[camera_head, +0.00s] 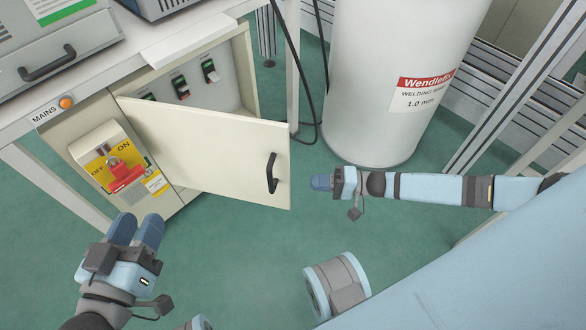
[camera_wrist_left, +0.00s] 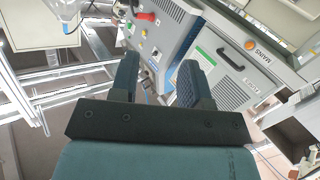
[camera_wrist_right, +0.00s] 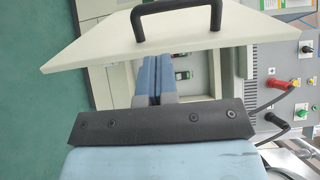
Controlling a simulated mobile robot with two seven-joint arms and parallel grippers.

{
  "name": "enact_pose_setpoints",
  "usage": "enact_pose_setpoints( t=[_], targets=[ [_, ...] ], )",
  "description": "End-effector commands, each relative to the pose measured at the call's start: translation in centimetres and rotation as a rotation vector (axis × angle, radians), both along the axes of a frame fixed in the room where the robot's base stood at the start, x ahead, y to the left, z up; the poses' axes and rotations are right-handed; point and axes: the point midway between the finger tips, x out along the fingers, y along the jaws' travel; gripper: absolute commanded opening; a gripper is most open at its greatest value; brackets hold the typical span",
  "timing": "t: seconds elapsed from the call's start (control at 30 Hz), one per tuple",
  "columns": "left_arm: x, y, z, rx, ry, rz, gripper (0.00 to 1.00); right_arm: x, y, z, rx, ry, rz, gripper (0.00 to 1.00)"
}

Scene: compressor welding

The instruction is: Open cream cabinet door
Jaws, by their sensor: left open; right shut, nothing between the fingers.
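The cream cabinet door (camera_head: 210,150) stands ajar, swung out from the cabinet (camera_head: 85,135), with a gap along its top showing the inside. Its black handle (camera_head: 272,173) is near the free edge. Green and black switches (camera_head: 209,70) show on the inside back wall. My right gripper (camera_head: 320,182) is shut and empty, just right of the door's free edge and apart from the handle. In the right wrist view the door (camera_wrist_right: 100,42) and handle (camera_wrist_right: 178,14) lie beyond the shut fingers (camera_wrist_right: 153,80). My left gripper (camera_head: 136,230) is open and empty, low in front of the cabinet.
A red lockout switch (camera_head: 118,170) on a yellow plate sits on the cabinet's left front. A large white welding wire drum (camera_head: 395,75) stands behind my right gripper. A black cable (camera_head: 300,85) hangs beside the drum. Green floor (camera_head: 235,240) is clear in front of the door.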

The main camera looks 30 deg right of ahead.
Motion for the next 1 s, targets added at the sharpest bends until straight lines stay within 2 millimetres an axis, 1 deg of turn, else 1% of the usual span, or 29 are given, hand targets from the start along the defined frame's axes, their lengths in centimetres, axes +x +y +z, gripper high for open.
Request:
enact_pose_setpoints(
  t=[0.13, 0.3, 0.5, 0.7, 1.0],
  targets=[
    [0.2, 0.1, -0.9, 0.02, 0.001, -0.007, 0.43, 1.1, 2.1, -0.1, 0.004, -0.003, 0.0, 0.0],
    [0.9, 0.5, -0.8, 0.062, -0.074, -0.004, 0.43, 2.6, 5.0, -0.2, 0.004, -0.003, 0.001, 0.0],
    [1.5, 0.8, -0.6, 0.099, -0.14, 0.001, 0.43, 3.9, 7.5, -0.1, 0.002, -0.003, 0.0, 0.0],
    [1.6, 1.0, -0.4, 0.117, -0.164, 0.003, 0.43, 4.3, 8.3, 0.0, 0.002, -0.001, -0.001, 0.0],
    [1.6, 1.0, -0.4, 0.119, -0.165, 0.0, 0.43, 4.3, 8.4, 0.1, 0.001, 0.0, -0.001, 0.0]
  ],
)
